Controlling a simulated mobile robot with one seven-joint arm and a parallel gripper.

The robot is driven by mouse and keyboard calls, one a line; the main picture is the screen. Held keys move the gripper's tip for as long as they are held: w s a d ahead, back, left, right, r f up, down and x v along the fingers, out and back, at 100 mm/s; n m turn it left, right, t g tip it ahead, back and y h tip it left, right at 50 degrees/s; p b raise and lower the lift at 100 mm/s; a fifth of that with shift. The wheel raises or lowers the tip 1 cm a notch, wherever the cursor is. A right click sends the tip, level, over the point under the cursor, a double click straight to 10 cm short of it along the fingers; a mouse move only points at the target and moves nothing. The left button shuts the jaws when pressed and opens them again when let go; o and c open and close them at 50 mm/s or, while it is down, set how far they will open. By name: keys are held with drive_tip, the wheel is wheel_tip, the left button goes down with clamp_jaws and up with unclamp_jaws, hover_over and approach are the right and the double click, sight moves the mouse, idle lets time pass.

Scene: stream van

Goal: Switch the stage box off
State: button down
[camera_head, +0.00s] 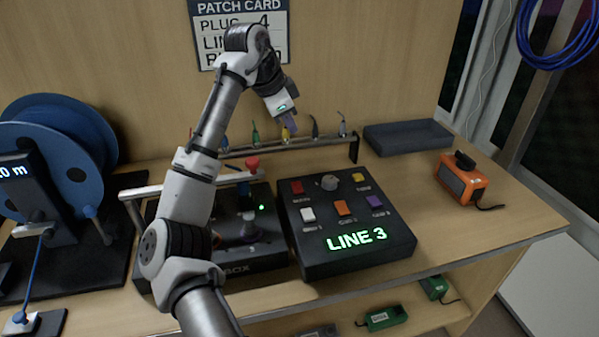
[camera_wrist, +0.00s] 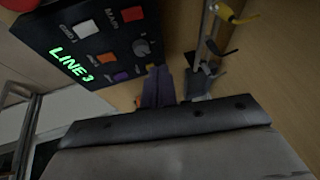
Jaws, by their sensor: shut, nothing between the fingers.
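A dark box with "BOX" lettering on its front edge (camera_head: 270,262) stands left of the panel, partly hidden behind my arm; the rest of its label is covered. A green light shows on it, and a red knob (camera_head: 252,163) stands above its back part. The dark control panel (camera_head: 345,255) shows "LINE 3" in green, with red, white, orange, purple and yellow buttons and a grey dial. The panel also shows in the wrist view (camera_wrist: 98,70). My gripper (camera_head: 290,124) is shut and empty, raised behind the panel near the cable rack; its purple fingers show in the wrist view (camera_wrist: 158,85).
A rack (camera_head: 300,143) with several coloured plugs stands behind the panel. A large blue reel (camera_head: 50,165) is at left. A grey tray (camera_head: 408,136) and an orange device (camera_head: 462,182) are at right. Bare tabletop lies right of the panel.

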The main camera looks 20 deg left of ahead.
drive_tip(key=shift+s+a+f+g, duration=0.35)
drive_tip(key=shift+s+f+g, duration=0.05)
drive_tip(key=shift+s+g, duration=0.15)
drive_tip(key=shift+s+a+f+g, duration=0.3)
drive_tip(key=shift+s+f+g, duration=0.05)
drive_tip(key=shift+s+g, duration=0.2)
drive_tip(key=p, duration=0.2)
hover_over(297, 184)
drive_tip(key=f, duration=0.8)
drive_tip(key=s+f, duration=0.1)
drive_tip(key=f, duration=0.3)
drive_tip(key=shift+a, duration=0.4)
drive_tip(key=shift+x, duration=0.8)
drive_tip(key=shift+a, duration=0.25)
